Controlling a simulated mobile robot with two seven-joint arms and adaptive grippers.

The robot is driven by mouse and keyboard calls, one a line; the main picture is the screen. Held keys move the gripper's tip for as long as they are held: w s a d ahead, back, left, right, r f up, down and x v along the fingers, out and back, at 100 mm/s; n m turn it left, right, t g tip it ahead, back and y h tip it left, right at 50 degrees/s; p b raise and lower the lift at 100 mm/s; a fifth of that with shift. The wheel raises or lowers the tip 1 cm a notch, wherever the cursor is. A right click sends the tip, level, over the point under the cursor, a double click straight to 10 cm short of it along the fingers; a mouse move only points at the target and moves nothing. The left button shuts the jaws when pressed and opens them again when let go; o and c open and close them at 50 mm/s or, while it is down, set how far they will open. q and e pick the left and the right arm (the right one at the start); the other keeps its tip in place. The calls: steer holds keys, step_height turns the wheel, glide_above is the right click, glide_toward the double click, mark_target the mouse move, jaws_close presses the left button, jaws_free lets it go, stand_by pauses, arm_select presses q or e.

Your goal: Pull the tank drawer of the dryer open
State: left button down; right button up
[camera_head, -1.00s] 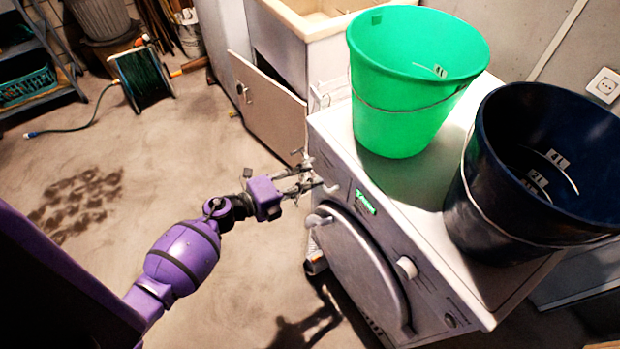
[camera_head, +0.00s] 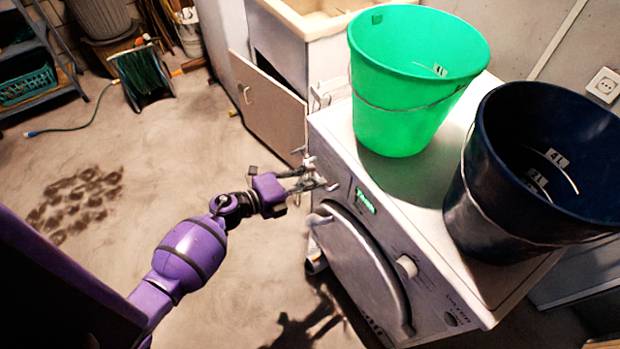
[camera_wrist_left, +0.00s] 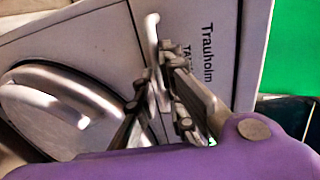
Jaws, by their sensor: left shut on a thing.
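The white dryer (camera_head: 335,160) stands at the right in the head view, with its control panel and round door (camera_head: 358,262) facing left. My left gripper (camera_head: 318,178) is at the upper far corner of the dryer's front, beside the green display. In the left wrist view its fingers (camera_wrist_left: 157,92) are shut on the white tank drawer handle (camera_wrist_left: 151,30). The handle's upper end sticks out past the fingertips, next to the Trauholm lettering. The fingers hide the rest of the handle. I see no clear gap around the drawer front. My right gripper is not in view.
A green bucket (camera_head: 400,120) and a dark blue bucket (camera_head: 500,215) stand on the dryer top. A sink cabinet (camera_head: 305,55) with an open door (camera_head: 265,105) is behind. The floor (camera_head: 200,150) left of the dryer is mostly clear.

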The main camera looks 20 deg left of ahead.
arm_select(q)
steer(key=shift+s, duration=0.1)
steer(key=f+v, duration=0.2)
steer(key=v, duration=0.7)
steer(key=f+b+v, duration=0.1)
steer(key=f+v, duration=0.1)
steer(key=v, duration=0.8)
steer(key=shift+s+a, duration=0.4)
steer(key=shift+s, duration=0.05)
steer(key=c, duration=1.8)
jaws_free()
steer(key=shift+c, duration=0.2)
